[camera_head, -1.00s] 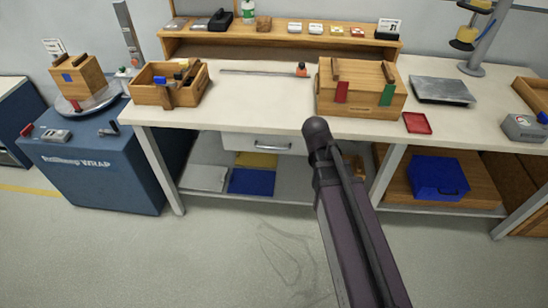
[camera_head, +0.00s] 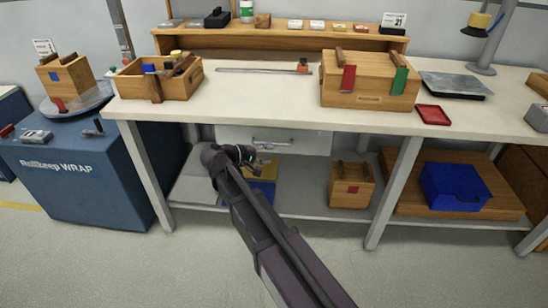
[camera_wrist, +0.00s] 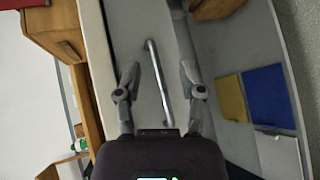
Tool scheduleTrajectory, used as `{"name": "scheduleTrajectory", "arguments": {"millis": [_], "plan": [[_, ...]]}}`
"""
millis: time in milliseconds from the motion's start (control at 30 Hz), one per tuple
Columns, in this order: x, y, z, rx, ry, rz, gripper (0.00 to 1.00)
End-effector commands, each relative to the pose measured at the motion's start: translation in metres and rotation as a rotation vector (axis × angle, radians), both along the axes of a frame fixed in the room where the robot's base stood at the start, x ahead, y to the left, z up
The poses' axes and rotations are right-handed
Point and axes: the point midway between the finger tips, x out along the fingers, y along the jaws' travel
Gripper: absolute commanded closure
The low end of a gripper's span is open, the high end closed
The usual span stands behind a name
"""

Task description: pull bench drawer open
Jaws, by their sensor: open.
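The bench drawer (camera_head: 300,138) is a pale grey front under the bench top, with a metal bar handle (camera_head: 273,143). It looks shut. In the wrist view the drawer front (camera_wrist: 139,45) is turned on its side and its handle (camera_wrist: 159,82) runs up the picture between my fingers. My gripper (camera_wrist: 158,85) is open, with one finger on each side of the handle's lower part; I cannot tell whether either touches it. In the head view my gripper (camera_head: 254,160) is just below the handle, partly hidden by my arm.
The white bench top (camera_head: 270,105) overhangs the drawer. On the lower shelf are a yellow and a blue flat item (camera_head: 262,190), a small wooden box (camera_head: 351,186) and a blue bin (camera_head: 455,187). A bench leg (camera_head: 396,190) stands right of the drawer. The floor in front is clear.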

Motion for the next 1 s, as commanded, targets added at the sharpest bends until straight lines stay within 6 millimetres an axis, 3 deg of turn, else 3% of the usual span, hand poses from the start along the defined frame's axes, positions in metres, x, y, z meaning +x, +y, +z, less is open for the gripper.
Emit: {"name": "scheduleTrajectory", "arguments": {"millis": [33,100,333,533,1000], "plan": [[0.004,0.019,-0.013,-0.034,-0.019,0.025,0.49],[0.004,0.037,-0.015,-0.077,-0.044,0.052,0.49],[0.003,0.078,-0.015,-0.17,-0.106,0.111,0.49],[0.002,0.087,-0.012,-0.192,-0.12,0.123,0.49],[0.004,0.084,-0.013,-0.191,-0.121,0.123,0.49]]}}
